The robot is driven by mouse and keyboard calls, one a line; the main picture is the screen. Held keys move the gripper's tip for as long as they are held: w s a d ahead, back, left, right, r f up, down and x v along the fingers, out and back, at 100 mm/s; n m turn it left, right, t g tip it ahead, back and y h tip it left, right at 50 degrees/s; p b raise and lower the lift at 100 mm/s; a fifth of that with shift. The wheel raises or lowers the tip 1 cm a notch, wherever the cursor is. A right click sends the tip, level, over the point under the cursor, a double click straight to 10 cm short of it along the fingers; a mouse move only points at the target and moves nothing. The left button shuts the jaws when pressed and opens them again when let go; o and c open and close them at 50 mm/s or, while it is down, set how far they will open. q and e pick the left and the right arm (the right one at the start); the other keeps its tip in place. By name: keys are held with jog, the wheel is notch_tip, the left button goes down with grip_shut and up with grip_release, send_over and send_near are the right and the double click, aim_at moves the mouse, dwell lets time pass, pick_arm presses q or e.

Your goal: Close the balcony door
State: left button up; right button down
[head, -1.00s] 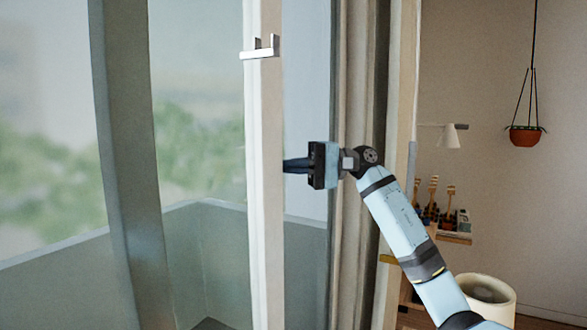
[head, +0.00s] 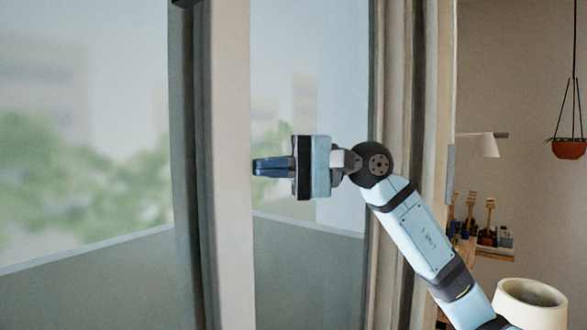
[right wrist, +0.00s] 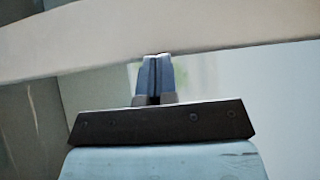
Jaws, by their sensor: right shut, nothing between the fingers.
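The balcony door shows as a pale upright edge board (head: 232,170) with a glass pane to its right in the head view. The board stands close beside a dark green-grey post (head: 188,180); I cannot tell if any gap is left. My right gripper (head: 256,167) is shut and empty, its fingertips at the board's right edge. In the right wrist view the shut fingers (right wrist: 157,60) reach the pale board (right wrist: 150,35), seemingly touching it. No door handle can be made out. My left gripper is not in view.
A curtain (head: 400,150) hangs right of the door, behind my right arm. Further right are a hanging pot (head: 569,149), a white lamp (head: 489,146), a shelf (head: 495,252) with small items and a cream round vessel (head: 530,302).

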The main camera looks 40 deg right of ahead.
jog(key=shift+s+a, duration=0.2)
jog(key=shift+a, duration=0.35)
jog(key=shift+s+a, duration=0.15)
jog(key=shift+a, duration=0.35)
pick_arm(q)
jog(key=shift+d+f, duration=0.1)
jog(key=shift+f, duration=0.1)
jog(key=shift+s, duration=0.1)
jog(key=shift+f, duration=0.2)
pick_arm(e)
jog(key=shift+s+f, duration=0.1)
jog(key=shift+s, duration=0.1)
